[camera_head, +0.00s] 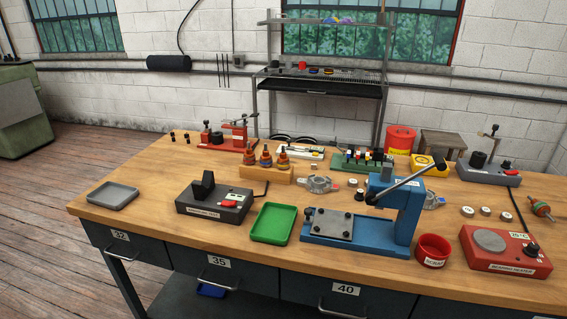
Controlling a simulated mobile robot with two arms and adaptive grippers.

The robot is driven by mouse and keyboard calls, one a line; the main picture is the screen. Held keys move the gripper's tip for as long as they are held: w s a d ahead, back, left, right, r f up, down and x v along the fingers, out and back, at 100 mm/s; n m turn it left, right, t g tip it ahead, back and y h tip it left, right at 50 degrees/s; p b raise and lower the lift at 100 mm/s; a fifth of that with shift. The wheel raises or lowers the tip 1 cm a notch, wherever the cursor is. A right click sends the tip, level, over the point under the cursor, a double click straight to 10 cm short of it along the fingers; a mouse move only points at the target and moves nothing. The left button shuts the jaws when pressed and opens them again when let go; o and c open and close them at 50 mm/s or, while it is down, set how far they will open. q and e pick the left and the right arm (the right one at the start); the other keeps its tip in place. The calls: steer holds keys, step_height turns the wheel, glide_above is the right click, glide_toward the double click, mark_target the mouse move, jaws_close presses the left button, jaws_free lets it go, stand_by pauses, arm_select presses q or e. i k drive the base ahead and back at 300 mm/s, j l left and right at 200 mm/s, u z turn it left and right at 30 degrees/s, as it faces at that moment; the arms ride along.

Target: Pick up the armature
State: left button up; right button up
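Several copper-and-dark wound parts that look like armatures stand upright in a wooden rack (262,178) left of the middle of the workbench; one is the rack's middle part (266,157). Another similar part (542,208), with copper and green on it, lies on the bench near the right edge of the view. I cannot tell which of these is the armature meant. Neither of my grippers shows in this view.
A blue press (399,215) with a raised lever stands front centre. A green tray (273,223), a dark test box (214,203), a red bearing heater (503,253) and a red cup (432,251) surround it. A grey tray (112,196) sits left, with bare wood beside it.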

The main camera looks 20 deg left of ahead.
mark_target(282, 162)
steer(key=j+z, duration=0.85)
steer(key=j, duration=0.5)
steer(key=k+j+z, duration=0.15)
steer(key=j, duration=0.4)
steer(key=j+z, duration=0.1)
steer(key=j, duration=0.5)
steer(key=k+j+z, duration=0.1)
steer(key=j, duration=0.5)
